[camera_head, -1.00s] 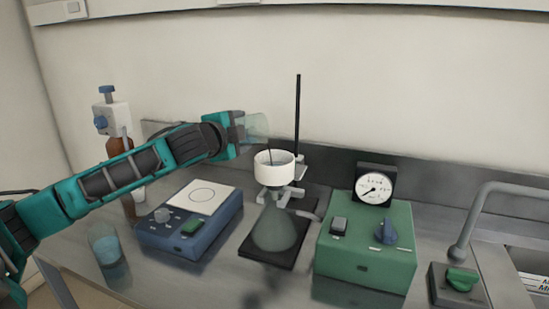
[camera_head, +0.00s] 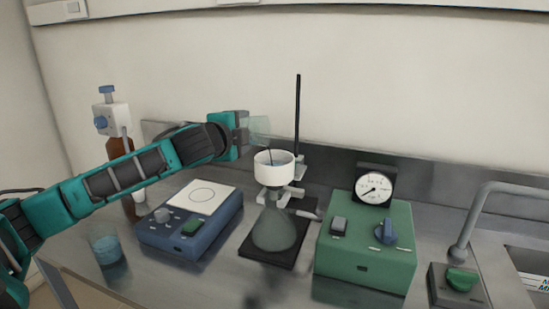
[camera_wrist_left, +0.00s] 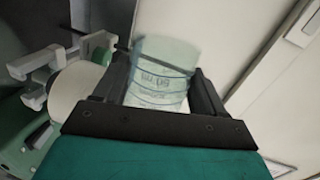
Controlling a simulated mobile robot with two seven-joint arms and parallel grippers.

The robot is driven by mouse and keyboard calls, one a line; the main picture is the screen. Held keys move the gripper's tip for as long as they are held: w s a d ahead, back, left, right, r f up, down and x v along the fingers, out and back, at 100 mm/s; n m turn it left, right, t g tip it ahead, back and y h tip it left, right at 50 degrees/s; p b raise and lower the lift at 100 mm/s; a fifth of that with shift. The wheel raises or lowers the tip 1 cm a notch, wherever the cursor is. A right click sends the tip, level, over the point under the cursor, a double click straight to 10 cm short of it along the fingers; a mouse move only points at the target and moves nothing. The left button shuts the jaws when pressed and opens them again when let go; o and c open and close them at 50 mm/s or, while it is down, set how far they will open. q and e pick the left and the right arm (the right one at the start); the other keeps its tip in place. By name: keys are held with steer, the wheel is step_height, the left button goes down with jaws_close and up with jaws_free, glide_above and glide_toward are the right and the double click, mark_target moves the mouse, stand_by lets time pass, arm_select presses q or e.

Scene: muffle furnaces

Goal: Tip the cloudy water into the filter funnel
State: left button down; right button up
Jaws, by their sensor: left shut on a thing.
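My left gripper (camera_head: 244,134) is shut on a clear glass beaker (camera_head: 259,129), tilted steeply with its mouth to the right. The beaker is just above the white filter funnel (camera_head: 274,171). The funnel sits upright on a conical flask (camera_head: 273,230). In the left wrist view, the beaker (camera_wrist_left: 163,68) lies between the fingers with printed volume marks showing. How much water it holds is hard to tell. My right gripper is out of view.
A blue stirrer hotplate (camera_head: 190,225) and a second beaker with bluish liquid (camera_head: 106,247) stand left. A brown dispenser bottle (camera_head: 118,147) is behind. A stand rod (camera_head: 297,115) rises behind the funnel. A green pump box with gauge (camera_head: 365,247) and a tap (camera_head: 470,220) are right.

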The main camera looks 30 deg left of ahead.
arm_select(q)
steer(key=shift+r, duration=0.1)
steer(key=shift+d+r+m, duration=0.2)
steer(key=shift+m, duration=0.3)
stand_by(0.6)
steer(key=shift+a+f+n+b, duration=0.35)
steer(key=shift+n+b, duration=0.2)
steer(key=shift+n, duration=0.25)
steer(key=shift+s+a+n, duration=0.15)
steer(key=shift+a+n, duration=0.15)
steer(key=shift+n, duration=0.3)
steer(key=shift+a+h+b, duration=0.15)
steer(key=shift+h+b, duration=0.2)
steer(key=shift+h, duration=0.05)
steer(key=shift+r+n, duration=0.15)
steer(key=shift+n, duration=0.15)
